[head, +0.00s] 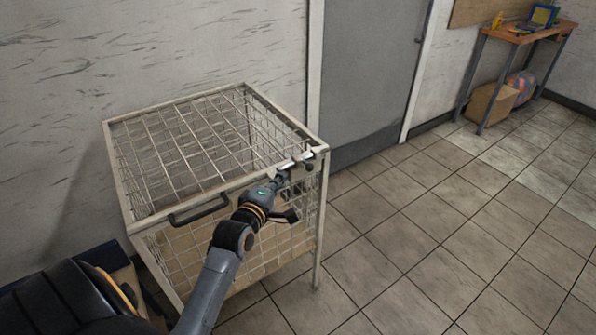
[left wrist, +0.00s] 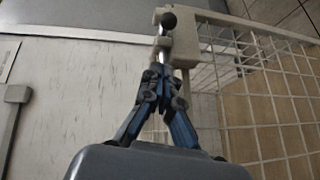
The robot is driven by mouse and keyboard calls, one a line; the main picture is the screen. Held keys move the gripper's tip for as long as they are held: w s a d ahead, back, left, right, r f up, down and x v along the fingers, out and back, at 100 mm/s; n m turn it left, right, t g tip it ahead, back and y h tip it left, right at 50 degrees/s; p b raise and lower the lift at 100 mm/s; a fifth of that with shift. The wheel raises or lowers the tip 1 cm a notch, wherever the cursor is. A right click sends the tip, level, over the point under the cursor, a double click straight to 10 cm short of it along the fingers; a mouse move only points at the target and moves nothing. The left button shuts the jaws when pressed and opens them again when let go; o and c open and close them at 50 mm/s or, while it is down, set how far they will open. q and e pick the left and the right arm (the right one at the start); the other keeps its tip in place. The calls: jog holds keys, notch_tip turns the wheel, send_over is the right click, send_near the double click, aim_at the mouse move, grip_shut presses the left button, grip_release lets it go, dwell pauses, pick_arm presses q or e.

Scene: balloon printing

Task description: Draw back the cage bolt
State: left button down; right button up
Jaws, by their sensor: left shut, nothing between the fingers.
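The wire cage (head: 126,185) stands against the wall, with a pale metal frame and a mesh lid that is down. A dark handle (head: 198,209) sits on its front top edge. The bolt (head: 295,161) is a bright metal rod at the front right top corner, with a dark knob. In the left wrist view the bolt's knob (left wrist: 168,20) is at the top, beyond the fingertips. My left gripper (head: 284,178) is shut and empty, its tips close to the bolt; I cannot tell if they touch. It also shows in the left wrist view (left wrist: 160,76). My right gripper is out of view.
A grey door (head: 372,70) is behind the cage. A workbench (head: 528,34) with small items stands at the far right, with a cardboard box (head: 490,103) and a ball (head: 520,86) beneath. The tiled floor (head: 430,230) right of the cage is clear.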

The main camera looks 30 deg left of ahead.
aim_at(305, 164)
pick_arm(q)
jog(key=w, duration=0.3)
jog(key=w+d+f+p, duration=0.1)
jog(key=w, duration=0.1)
jog(key=shift+w+d+f, duration=0.1)
jog(key=shift+w+d, duration=0.25)
jog(key=shift+w, duration=0.1)
